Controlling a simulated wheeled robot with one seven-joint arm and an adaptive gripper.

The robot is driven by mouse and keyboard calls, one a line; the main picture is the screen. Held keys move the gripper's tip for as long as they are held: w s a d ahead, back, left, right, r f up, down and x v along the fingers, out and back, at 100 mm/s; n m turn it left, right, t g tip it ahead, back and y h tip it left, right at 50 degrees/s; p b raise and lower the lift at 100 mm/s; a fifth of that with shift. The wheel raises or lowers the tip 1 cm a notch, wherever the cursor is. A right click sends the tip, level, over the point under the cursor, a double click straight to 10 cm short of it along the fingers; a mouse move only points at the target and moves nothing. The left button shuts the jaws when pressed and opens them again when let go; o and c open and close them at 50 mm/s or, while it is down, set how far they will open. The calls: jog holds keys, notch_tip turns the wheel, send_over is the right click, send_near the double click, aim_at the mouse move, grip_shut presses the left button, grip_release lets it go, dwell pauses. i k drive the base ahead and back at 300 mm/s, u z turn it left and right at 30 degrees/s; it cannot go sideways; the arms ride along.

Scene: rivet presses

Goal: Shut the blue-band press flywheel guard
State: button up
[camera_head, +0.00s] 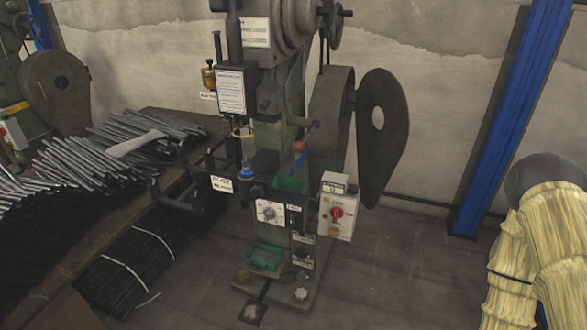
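A grey-green rivet press (275,110) stands in the middle, with a blue band (247,173) low on its tool. Its flywheel guard (388,150) is a dark, teardrop-shaped plate with a round hole. The guard stands swung out to the right of the round flywheel housing (331,120), with a visible gap between them, so it is open. My arm, in a yellow wrinkled sleeve (550,245), shows at the lower right, apart from the guard. My gripper is not in view.
A bench with metal rods (75,165) stands at the left. Another press (55,90) with a yellow band is behind it. A blue post (505,120) stands at right. The floor (405,260) between press and arm is clear.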

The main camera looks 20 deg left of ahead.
aim_at(379, 152)
jog(key=k, duration=0.45)
jog(key=z, duration=0.7)
jog(key=i, duration=0.8)
jog(key=u, duration=0.7)
jog(key=i, duration=0.55)
jog(key=u, duration=0.55)
